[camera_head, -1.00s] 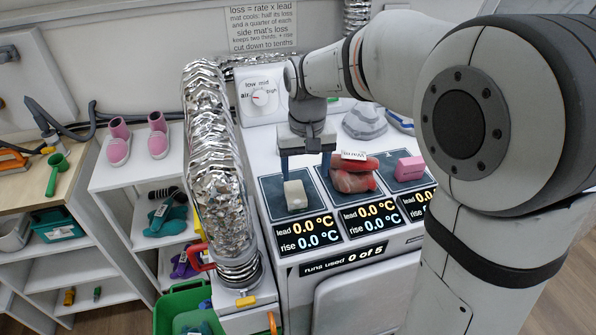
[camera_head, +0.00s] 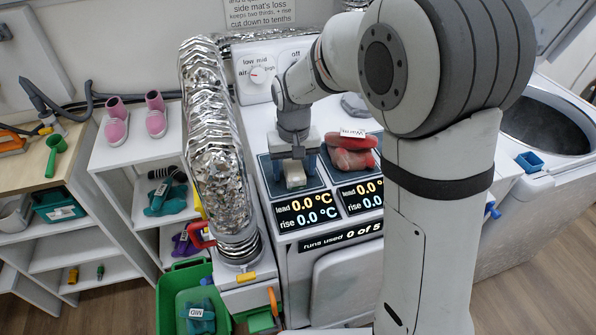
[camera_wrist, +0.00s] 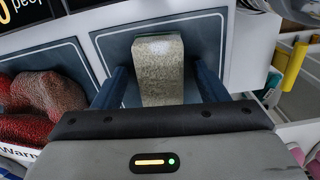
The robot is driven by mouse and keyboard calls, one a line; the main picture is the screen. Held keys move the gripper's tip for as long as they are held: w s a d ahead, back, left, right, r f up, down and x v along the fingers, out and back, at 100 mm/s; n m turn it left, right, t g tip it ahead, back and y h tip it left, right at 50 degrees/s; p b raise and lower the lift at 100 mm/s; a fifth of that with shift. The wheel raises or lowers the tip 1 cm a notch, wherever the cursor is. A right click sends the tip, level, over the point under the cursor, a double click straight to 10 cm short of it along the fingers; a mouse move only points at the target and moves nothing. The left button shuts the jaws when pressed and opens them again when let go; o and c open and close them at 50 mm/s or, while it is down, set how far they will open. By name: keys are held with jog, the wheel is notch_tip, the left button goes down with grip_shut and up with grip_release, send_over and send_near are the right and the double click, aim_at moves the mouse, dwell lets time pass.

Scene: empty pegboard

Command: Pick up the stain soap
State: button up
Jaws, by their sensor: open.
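A pale, speckled block (camera_head: 295,177), which looks like the stain soap, lies on the leftmost dark mat (camera_head: 271,186) of the white machine. The wrist view also shows this block (camera_wrist: 158,68) on its mat (camera_wrist: 218,28). My gripper (camera_head: 293,168) is low over the block and points down. In the wrist view, the two blue fingers of my gripper (camera_wrist: 161,84) are open, one on each side of the block, with a gap on both sides. The near end of the block is partly hidden by the gripper body in the wrist view.
A red and pink bundle (camera_head: 352,156) with a label lies on the mat to the right. A foil duct (camera_head: 215,140) stands close on the left. A green bin (camera_head: 180,290) is on the floor. Pink shoes (camera_head: 117,125) stand on a white shelf.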

aim_at(294, 167)
jog(key=c, duration=1.1)
jog(key=shift+r, duration=0.1)
notch_tip(294, 167, up, 10)
jog(key=shift+f, duration=0.1)
